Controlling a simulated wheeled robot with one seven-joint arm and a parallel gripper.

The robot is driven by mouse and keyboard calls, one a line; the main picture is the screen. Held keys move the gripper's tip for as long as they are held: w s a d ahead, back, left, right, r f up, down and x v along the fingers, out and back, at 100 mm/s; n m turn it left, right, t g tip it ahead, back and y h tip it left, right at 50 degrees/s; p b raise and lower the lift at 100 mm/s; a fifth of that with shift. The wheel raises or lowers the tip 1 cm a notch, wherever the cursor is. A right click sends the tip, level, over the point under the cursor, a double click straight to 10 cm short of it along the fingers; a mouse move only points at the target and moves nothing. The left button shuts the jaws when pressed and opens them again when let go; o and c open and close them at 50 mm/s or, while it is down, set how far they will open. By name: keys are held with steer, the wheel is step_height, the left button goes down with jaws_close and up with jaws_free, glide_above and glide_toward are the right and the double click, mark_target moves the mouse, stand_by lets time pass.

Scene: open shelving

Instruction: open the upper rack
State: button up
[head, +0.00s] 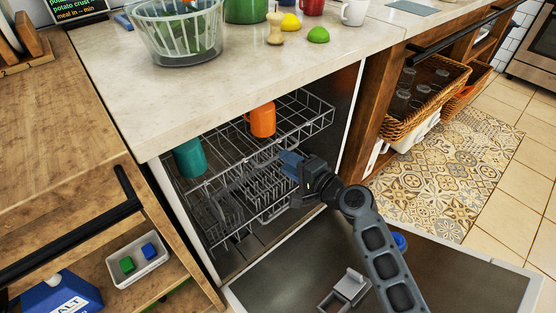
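The dishwasher under the counter stands with its door (440,270) folded down. Its upper rack (318,122) is a grey wire basket that shows below the counter edge, part of it hidden under the counter. An orange mug (262,121) and a teal cup (190,158) stand in it. My gripper (289,161) is in front of the dishwasher opening, its fingertips close to the rack wires. I cannot tell whether it touches them, or whether its fingers are apart or shut. My gripper and wrist hide some of the wires behind them.
The counter (250,95) above carries a glass bowl (178,40), a lemon (290,23) and a lime (318,35). A wooden cabinet with a black handle (75,240) stands at left. A wicker basket (425,100) is at right. Tiled floor (500,150) is clear there.

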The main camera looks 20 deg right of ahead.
steer(key=x, duration=0.3)
steer(key=shift+w, duration=0.25)
jaws_close()
steer(key=shift+f, duration=0.1)
stand_by(1.2)
